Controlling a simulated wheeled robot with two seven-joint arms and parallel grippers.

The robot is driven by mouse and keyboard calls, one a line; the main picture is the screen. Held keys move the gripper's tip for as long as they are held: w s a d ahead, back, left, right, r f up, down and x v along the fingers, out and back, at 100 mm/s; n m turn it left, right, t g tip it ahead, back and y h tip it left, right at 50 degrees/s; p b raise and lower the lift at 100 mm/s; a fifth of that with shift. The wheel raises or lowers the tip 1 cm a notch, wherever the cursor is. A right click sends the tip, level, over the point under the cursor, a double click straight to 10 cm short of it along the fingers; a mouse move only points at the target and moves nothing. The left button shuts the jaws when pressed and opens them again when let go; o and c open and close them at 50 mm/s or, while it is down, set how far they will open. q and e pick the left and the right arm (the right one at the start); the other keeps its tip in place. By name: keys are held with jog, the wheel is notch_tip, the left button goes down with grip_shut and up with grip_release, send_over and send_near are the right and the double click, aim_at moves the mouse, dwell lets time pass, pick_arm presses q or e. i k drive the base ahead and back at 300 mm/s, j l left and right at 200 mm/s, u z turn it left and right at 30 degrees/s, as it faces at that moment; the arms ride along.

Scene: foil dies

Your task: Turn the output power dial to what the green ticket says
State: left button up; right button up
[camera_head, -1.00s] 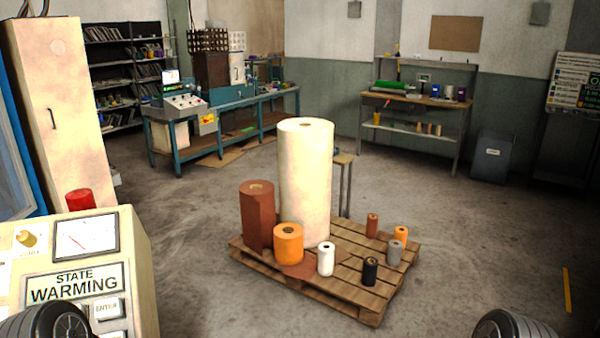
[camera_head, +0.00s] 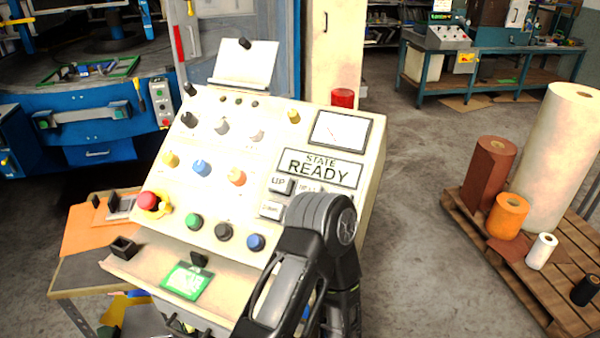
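The beige control panel (camera_head: 331,190) stands in front of me, its sloped face full of knobs and buttons. A green ticket (camera_head: 187,281) lies on its lower ledge under a black clip; its writing is too small to read. Knobs include black (camera_head: 188,119), grey (camera_head: 221,125), yellow (camera_head: 171,159), blue (camera_head: 201,168) and orange (camera_head: 236,176) ones. Their labels are unreadable, so I cannot tell which is the output power dial. The display reads STATE READY.
A red emergency button (camera_head: 147,201) sits at the panel's left, and a red beacon (camera_head: 342,97) on top. A paper sheet (camera_head: 245,64) stands behind the panel. A pallet (camera_head: 509,289) with foil rolls is at right. Floor between panel and pallet is clear.

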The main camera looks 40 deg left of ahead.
aim_at(235, 175)
jog(key=u, duration=1.75)
